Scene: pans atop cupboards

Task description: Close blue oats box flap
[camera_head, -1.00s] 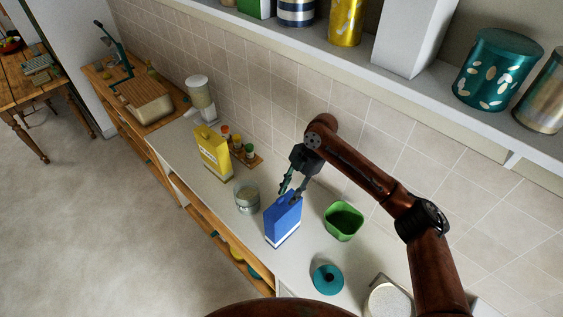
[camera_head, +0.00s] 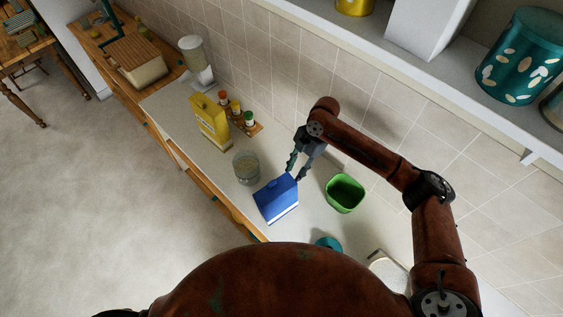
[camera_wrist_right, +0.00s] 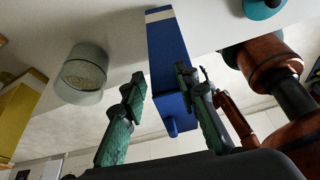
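The blue oats box (camera_head: 277,198) is on the white counter in the head view, its pale band at the lower right; it looks leaned over there. In the right wrist view the box (camera_wrist_right: 168,55) appears upside down, with a rounded blue tab at its low end. I cannot tell how far the flap is open. My right gripper (camera_head: 296,172) is at the box's top end, fingers spread, with nothing visibly held. In the wrist view its right finger overlaps the box edge; contact is unclear. My left gripper is not in view.
A glass jar (camera_head: 246,168) stands left of the box and an open green container (camera_head: 345,193) right of it. A teal lid (camera_head: 328,243) lies nearer me. A yellow box (camera_head: 210,122) and a spice rack (camera_head: 256,128) stand farther back. A tiled wall borders the counter.

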